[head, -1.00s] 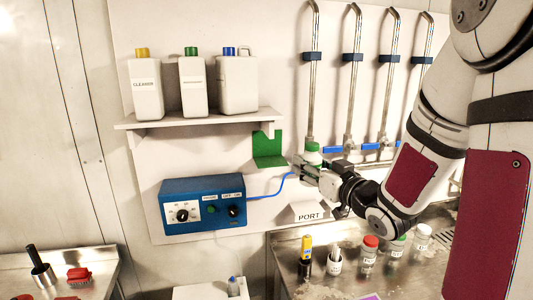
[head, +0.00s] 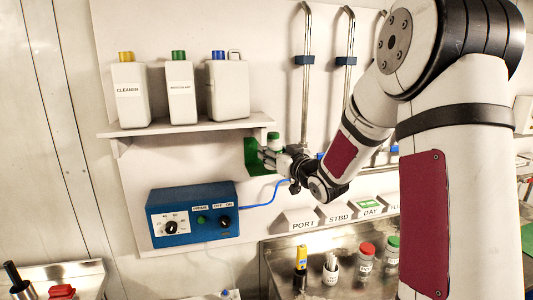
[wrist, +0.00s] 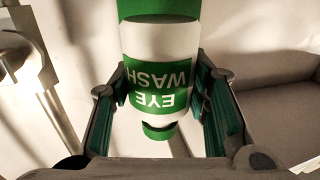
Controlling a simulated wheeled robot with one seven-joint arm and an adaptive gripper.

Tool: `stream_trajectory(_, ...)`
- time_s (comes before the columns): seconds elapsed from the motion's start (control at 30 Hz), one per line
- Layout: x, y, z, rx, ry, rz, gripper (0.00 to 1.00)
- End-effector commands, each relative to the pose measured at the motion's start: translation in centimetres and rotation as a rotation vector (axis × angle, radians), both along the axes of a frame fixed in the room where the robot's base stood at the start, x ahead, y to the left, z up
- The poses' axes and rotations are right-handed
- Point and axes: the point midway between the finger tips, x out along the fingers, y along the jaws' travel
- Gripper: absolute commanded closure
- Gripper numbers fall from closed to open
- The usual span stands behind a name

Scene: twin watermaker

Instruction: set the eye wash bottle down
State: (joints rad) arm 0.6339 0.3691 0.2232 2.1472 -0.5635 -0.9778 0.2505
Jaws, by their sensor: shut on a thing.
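The eye wash bottle (wrist: 160,75) is white with green bands and a green end, and its label reads upside down in the wrist view. My gripper (wrist: 165,105) is shut on it, with a green-padded finger on each side. In the head view the bottle (head: 273,142) stands roughly upright in my gripper (head: 276,158). It is in front of the green wall bracket (head: 251,158), just below the right end of the shelf. I cannot tell whether the bottle touches the bracket.
The white shelf (head: 190,128) above left holds several bottles. A blue control box (head: 192,214) with a blue cable is below left. Metal pipes (head: 306,75) rise to the right. A steel bench (head: 315,245) with jars and a marker stands below.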

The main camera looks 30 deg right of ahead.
Motion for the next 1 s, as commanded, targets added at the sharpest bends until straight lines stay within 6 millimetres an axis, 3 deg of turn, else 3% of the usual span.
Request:
stream_trajectory(0.27,4.1,0.3,0.0,0.001,-0.002,0.002,0.91)
stream_trajectory(0.4,3.9,0.2,-1.3,0.002,0.001,0.000,0.91)
stream_trajectory(0.83,4.0,0.2,-1.8,0.001,-0.001,0.000,0.91)
stream_trajectory(0.87,4.0,0.2,-1.8,0.001,0.000,0.000,0.50)
stream_trajectory(0.93,3.9,0.2,-1.8,0.001,0.000,0.000,0.37)
stream_trajectory(1.0,3.9,0.2,-1.8,0.001,0.000,0.000,0.37)
